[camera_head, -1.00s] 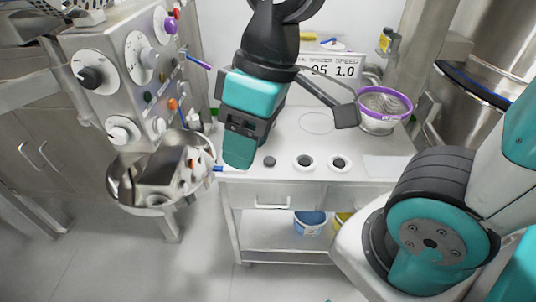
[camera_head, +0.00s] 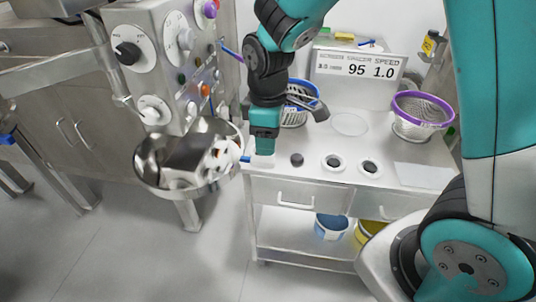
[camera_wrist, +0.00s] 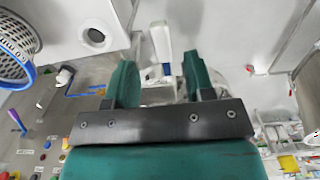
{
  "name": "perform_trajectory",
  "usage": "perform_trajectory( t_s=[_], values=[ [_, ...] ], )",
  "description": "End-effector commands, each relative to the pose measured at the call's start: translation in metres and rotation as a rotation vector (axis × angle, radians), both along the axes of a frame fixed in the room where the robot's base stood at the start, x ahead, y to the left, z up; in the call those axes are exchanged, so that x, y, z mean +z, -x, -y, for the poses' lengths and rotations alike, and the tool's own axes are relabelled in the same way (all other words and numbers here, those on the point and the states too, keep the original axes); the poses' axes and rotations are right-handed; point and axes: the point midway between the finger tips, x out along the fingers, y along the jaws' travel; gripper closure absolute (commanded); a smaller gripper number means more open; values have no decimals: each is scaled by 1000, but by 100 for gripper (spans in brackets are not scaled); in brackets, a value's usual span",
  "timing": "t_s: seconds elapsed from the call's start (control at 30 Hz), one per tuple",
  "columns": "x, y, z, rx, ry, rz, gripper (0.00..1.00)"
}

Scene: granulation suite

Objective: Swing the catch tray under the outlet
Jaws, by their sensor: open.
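A shiny round metal pan, which looks like the catch tray (camera_head: 150,178), hangs at the left below the control panel in the head view. A grey block-like part, possibly the outlet (camera_head: 190,152), shows inside its rim, and I cannot tell how they connect. A short blue-tipped lever (camera_head: 244,159) sticks out at the pan's right. My gripper (camera_head: 264,148) points down at the bench's left edge, right of the pan and close to the lever. In the wrist view my gripper (camera_wrist: 160,70) is open, with two green fingers apart. A pale rod-like part shows beyond them; contact is unclear.
The control panel (camera_head: 160,60) with knobs stands above the pan. The white bench (camera_head: 300,180) carries a blue basket (camera_head: 296,112), a purple-rimmed sieve (camera_head: 422,112) and a display sign (camera_head: 357,68). Buckets (camera_head: 331,227) stand on its lower shelf. Floor in front is clear.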

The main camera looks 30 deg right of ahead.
Motion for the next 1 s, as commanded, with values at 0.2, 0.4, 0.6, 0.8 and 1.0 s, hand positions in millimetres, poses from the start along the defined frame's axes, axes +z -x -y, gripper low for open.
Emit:
perform_trajectory(
  t_s=[0.2,0.4,0.6,0.8,1.0],
  values=[
    [-40,1,0,0,0,-3,51],
    [-56,0,0,0,-1,-1,51],
    [-59,0,0,0,-1,2,51],
    [-58,0,0,0,-1,2,72],
    [-58,0,0,0,0,1,100]
  ],
)
